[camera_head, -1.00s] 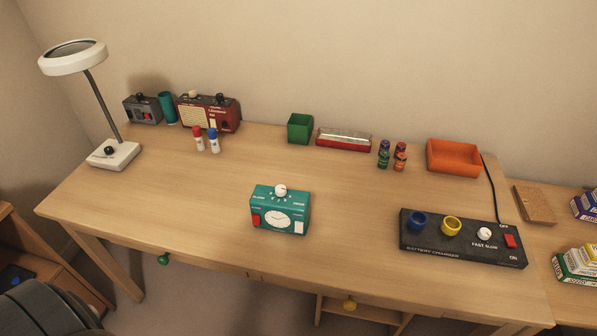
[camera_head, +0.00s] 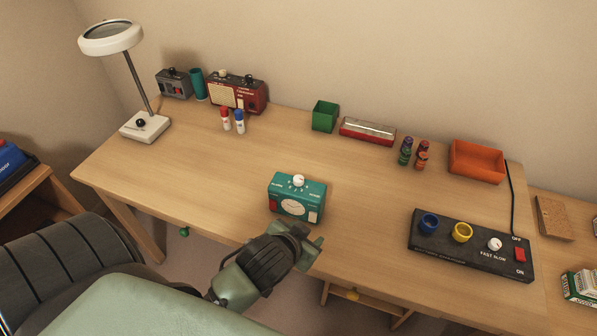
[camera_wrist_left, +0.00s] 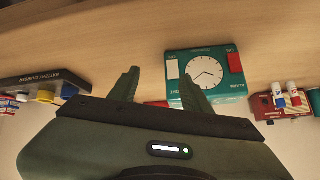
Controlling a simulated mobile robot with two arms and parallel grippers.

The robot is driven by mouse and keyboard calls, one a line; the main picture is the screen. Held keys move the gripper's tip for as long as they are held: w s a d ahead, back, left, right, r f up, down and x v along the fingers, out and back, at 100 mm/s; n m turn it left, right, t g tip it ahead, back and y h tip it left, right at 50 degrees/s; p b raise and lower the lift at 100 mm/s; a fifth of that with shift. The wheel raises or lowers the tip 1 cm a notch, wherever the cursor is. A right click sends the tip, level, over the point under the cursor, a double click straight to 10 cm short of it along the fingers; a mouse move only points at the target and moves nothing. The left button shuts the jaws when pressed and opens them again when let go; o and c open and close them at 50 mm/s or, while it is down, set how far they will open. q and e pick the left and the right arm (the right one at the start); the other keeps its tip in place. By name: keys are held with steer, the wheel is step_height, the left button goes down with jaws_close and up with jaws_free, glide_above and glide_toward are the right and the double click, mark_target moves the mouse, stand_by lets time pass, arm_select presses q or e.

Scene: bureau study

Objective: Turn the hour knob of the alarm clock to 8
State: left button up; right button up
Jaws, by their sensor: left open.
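The teal alarm clock (camera_head: 297,198) stands on the desk near its front edge. A white knob (camera_head: 298,180) sits on its top, and its front has a white dial, a red switch and a white switch. My left gripper (camera_head: 312,247) is just in front of the desk edge, below and to the right of the clock in the head view. In the left wrist view its fingers (camera_wrist_left: 158,88) are apart and empty, with the upside-down clock (camera_wrist_left: 214,66) beyond them. The top knob is hidden there. My right gripper is not in view.
A black battery charger (camera_head: 470,247) lies to the clock's right. A lamp (camera_head: 140,125), a red radio (camera_head: 238,92), glue sticks, a green box (camera_head: 325,116) and an orange tray (camera_head: 476,162) stand farther back. The desk around the clock is clear.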

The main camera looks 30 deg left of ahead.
arm_select(q)
steer(key=w+d+r+m+t+h, duration=0.2)
steer(key=w+d+r+t, duration=0.2)
steer(key=w+r+t, duration=0.85)
steer(key=w+d+r+m+g+h, duration=0.25)
steer(key=d+r+m+h, duration=0.6)
steer(key=r, duration=0.55)
steer(key=s+d+f+m+g+h, duration=0.1)
steer(key=s+d+m+g+h, duration=0.2)
steer(key=d+m+g+h, duration=0.55)
steer(key=g+y, duration=1)
steer(key=y, duration=0.8)
glide_above(299, 178)
step_height(299, 178, down, 15)
steer(key=shift+d+f, duration=0.1)
steer(key=shift+d, duration=0.05)
steer(key=shift+a+f+n, duration=0.15)
steer(key=shift+a+n, duration=0.15)
step_height(299, 178, down, 6)
steer(key=shift+f+p, duration=0.1)
steer(key=shift+p, duration=0.8)
steer(key=shift+f, duration=0.5)
steer(key=shift+d, duration=0.1)
jaws_close()
